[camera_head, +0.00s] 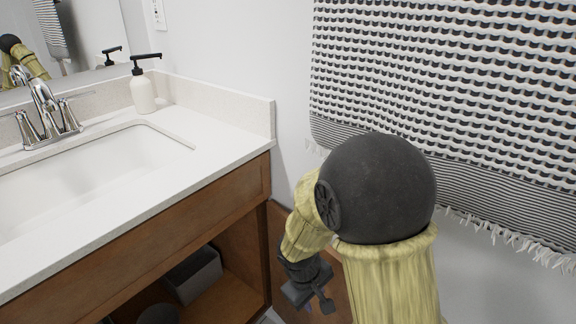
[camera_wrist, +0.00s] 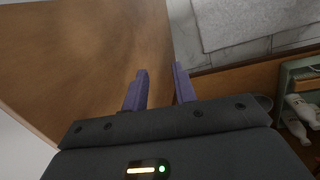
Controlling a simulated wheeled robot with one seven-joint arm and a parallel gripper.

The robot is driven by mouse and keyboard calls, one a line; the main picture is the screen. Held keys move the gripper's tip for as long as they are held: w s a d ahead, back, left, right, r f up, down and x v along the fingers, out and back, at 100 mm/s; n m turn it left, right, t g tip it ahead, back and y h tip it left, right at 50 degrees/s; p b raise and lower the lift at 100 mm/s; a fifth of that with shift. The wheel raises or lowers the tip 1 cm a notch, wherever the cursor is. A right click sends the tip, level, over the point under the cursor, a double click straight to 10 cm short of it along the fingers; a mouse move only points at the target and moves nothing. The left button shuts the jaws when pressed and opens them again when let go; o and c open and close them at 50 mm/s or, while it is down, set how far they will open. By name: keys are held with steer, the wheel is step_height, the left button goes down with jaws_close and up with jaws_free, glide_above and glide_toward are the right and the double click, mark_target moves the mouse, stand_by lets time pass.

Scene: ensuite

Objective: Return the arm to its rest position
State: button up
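My arm is folded in the right half of the head view, its dark round joint in front of the hanging towel. My gripper (camera_head: 308,290) points down beside the right end of the vanity. In the wrist view my gripper (camera_wrist: 160,72) has its two purple fingers apart, with nothing between them. A brown wooden panel (camera_wrist: 75,55) lies behind the left finger; I cannot tell whether they touch.
The vanity's white counter (camera_head: 225,140) holds a soap dispenser (camera_head: 143,92), a faucet (camera_head: 45,115) and a sink. A fringed towel (camera_head: 450,70) hangs at right. A grey bin (camera_head: 195,275) sits below. The wrist view shows a pale mat (camera_wrist: 240,22) and bottles (camera_wrist: 300,108).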

steer(key=s+d+r+m+t+y+p, duration=0.1)
steer(key=s+d+r+m+y, duration=0.1)
steer(key=s+d+r+m, duration=0.4)
steer(key=d+r+m, duration=0.2)
steer(key=d, duration=0.1)
steer(key=shift+s+d, duration=0.15)
steer(key=shift+d, duration=0.15)
stand_by(0.6)
